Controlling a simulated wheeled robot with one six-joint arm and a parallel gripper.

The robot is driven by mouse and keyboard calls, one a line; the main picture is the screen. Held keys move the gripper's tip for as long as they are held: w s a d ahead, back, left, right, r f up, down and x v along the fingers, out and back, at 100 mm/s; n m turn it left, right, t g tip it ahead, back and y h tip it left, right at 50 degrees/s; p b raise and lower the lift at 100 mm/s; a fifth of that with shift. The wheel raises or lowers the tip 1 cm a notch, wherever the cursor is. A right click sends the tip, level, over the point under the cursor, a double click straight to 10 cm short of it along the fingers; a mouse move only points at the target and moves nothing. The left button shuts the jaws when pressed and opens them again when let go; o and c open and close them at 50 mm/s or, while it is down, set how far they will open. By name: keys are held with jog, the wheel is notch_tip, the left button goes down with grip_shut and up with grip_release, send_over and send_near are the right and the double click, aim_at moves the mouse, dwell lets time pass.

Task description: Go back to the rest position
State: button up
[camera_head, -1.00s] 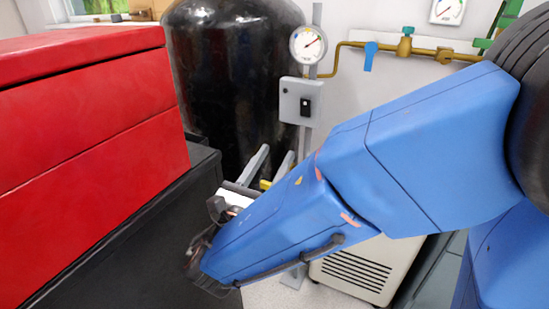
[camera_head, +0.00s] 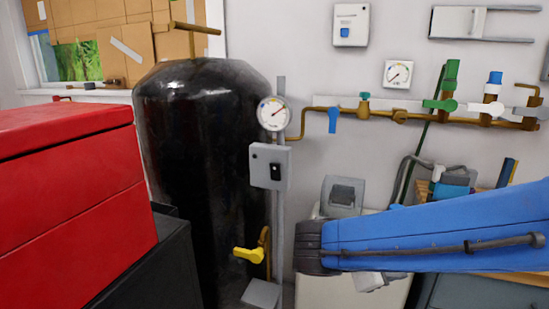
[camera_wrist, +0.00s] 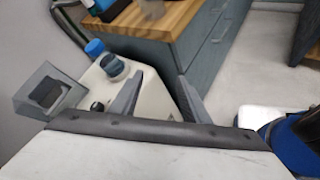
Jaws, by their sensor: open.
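My gripper (camera_wrist: 159,92) shows in the wrist view as two grey fingers spread apart, with nothing between them. Beyond the fingers is a cream-white unit (camera_wrist: 150,76) with a blue-capped part on top. In the head view my blue arm reaches in from the right edge, nearly level, in front of the wall. Its dark end is beside the grey post, and the fingers are hidden there. No glass rods are visible in either view.
A black tank (camera_head: 198,150) and a grey post with a gauge (camera_head: 273,113) stand left of my arm. A red box (camera_head: 70,200) sits on a dark cabinet (camera_head: 165,270) at left. Pipes and valves (camera_head: 442,105) run above. A wood-topped bench (camera_wrist: 178,32) is beyond the gripper.

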jog(key=s+d+f+m+y, duration=0.1)
jog(key=s+f+m+y, duration=0.1)
jog(key=s+m+y, duration=0.3)
jog(key=s+d+f+m+y, duration=0.1)
jog(key=s+m+y, duration=0.4)
jog(key=m, duration=0.7)
jog(key=shift+s+f+y, duration=0.35)
jog(key=shift+s+y, duration=0.05)
jog(key=shift+s, duration=0.7)
